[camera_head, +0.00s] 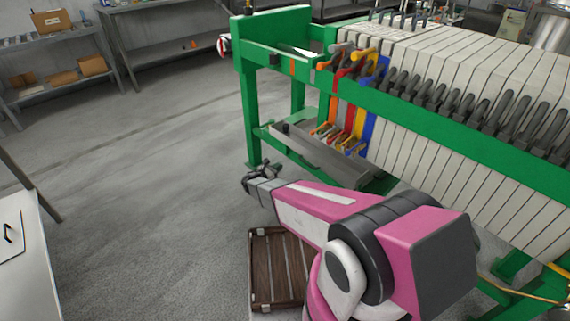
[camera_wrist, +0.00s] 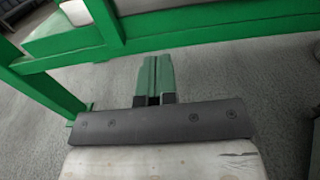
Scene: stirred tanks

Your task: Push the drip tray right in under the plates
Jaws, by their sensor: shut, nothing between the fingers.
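The drip tray (camera_head: 322,158) is a long grey metal trough low in the green press frame, below the plates (camera_head: 420,150). Its near long side stands out in front of the plates' lower edges, and its right end is partly hidden by my arm. My gripper (camera_head: 262,174) is shut and empty, in front of the tray's left part, near the frame's left leg. It appears apart from the tray. In the wrist view the shut fingers (camera_wrist: 154,80) point towards a green beam, and I cannot clearly make out the tray there.
The green frame leg (camera_head: 252,118) and lower rail (camera_head: 262,132) are close to my gripper. A brown slatted crate (camera_head: 256,270) lies on the floor beside my arm. Grey shelves (camera_head: 60,85) stand at the back left. A white table (camera_head: 32,265) is at left; the floor between is clear.

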